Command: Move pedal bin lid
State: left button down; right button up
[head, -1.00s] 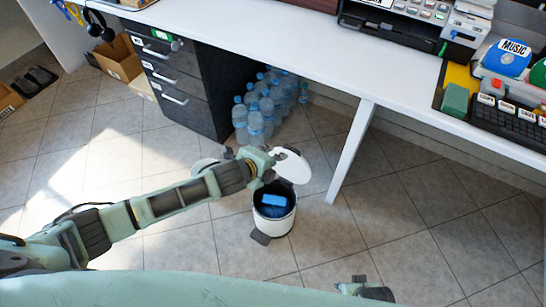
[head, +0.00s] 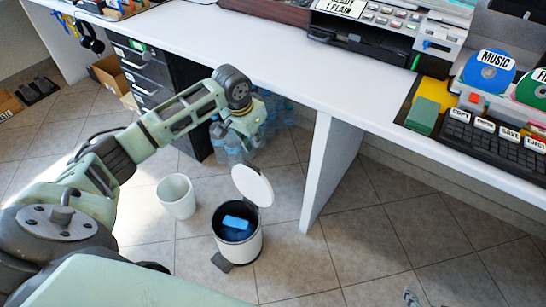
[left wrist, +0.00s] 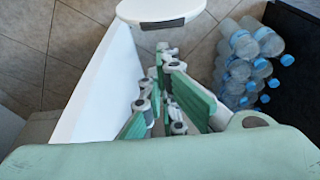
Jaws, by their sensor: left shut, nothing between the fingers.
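The pedal bin (head: 224,252) is white and round and stands on the tiled floor. Its white lid (head: 253,186) is open, tilted up at the back right of the rim. A blue object (head: 235,222) lies inside on a dark liner. My left gripper (head: 246,138) is above and behind the lid, apart from it in the head view, shut and empty. In the left wrist view the lid (left wrist: 160,10) shows at the top, beyond my left gripper's fingers (left wrist: 166,62). A small part of my right gripper (head: 411,297) shows at the bottom edge; its jaws cannot be made out.
A white open bin (head: 176,197) stands left of the pedal bin. Several water bottles (left wrist: 240,65) stand under the desk (head: 240,38), beside the dark drawers (head: 140,75). The desk's white leg panel (head: 328,170) is right of the lid. Floor at the right is clear.

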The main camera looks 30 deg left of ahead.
pick_arm(q)
jog(key=b+x, duration=0.3)
jog(key=x, duration=0.6)
jog(key=shift+f+b, duration=0.2)
jog(key=shift+b, duration=0.1)
pick_arm(e)
jog(key=w+a+r+t+y, duration=0.1)
jog(key=w+a+r+t, duration=0.1)
jog(key=w+r+t, duration=0.3)
jog(key=w+a+r+t+y, duration=0.1)
jog(key=w+a+r+t, duration=0.2)
jog(key=r, duration=0.7)
jog(key=shift+w+n+t+y, duration=0.35)
jog(key=shift+w+t, duration=0.55)
jog(key=shift+w, duration=0.35)
